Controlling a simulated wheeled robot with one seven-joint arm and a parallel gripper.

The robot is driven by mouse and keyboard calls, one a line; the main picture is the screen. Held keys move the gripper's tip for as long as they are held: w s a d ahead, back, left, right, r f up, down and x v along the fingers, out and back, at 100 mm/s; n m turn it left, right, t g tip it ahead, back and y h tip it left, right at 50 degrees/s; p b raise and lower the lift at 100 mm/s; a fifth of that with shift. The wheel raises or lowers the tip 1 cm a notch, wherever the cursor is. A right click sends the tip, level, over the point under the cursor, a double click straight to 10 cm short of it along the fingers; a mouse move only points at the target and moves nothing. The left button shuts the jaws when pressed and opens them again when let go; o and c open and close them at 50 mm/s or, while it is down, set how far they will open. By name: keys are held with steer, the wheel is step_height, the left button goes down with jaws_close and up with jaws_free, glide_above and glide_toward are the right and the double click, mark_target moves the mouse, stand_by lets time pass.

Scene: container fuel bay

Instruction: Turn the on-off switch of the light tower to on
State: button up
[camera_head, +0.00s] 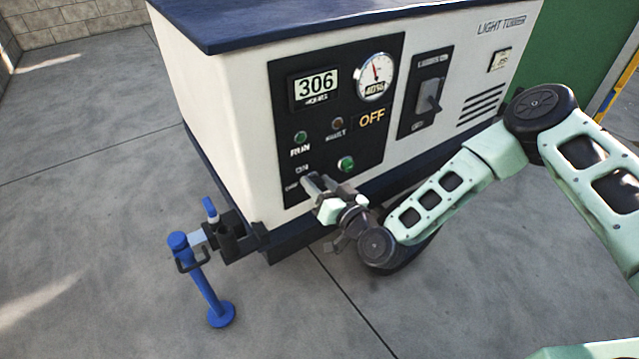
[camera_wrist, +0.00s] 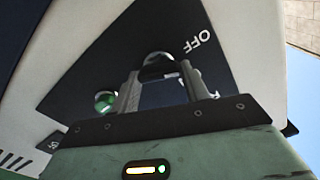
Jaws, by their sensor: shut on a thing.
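The light tower (camera_head: 225,120) is a white box with a dark blue top and a black control panel (camera_head: 395,75) on its front. My gripper (camera_head: 312,184) is at the lower left of that panel and covers the on-off switch there. In the wrist view, the switch (camera_wrist: 158,62) is a rounded knob between the two fingertips of my gripper (camera_wrist: 160,75), which are shut on it. A white OFF label is printed beside the knob. Which way the switch points is hard to tell. The panel display reads OFF in yellow.
A green button (camera_head: 346,164) sits just right of my gripper, under the RUN and FAULT lamps. A breaker lever (camera_head: 429,97) is further right. A blue jack stand (camera_head: 207,280) and hitch stand at the lower left. The concrete floor in front is clear.

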steer(key=m, duration=0.3)
steer(key=shift+d+m, duration=0.1)
steer(key=shift+m, duration=0.3)
steer(key=shift+f+m, duration=0.15)
steer(key=shift+m, duration=1.65)
steer(key=o, duration=1)
steer(key=p+v, duration=0.1)
steer(key=v, duration=1.6)
steer(key=shift+s+d+p, duration=0.15)
steer(key=shift+d+p, duration=0.05)
steer(key=shift+p, duration=0.1)
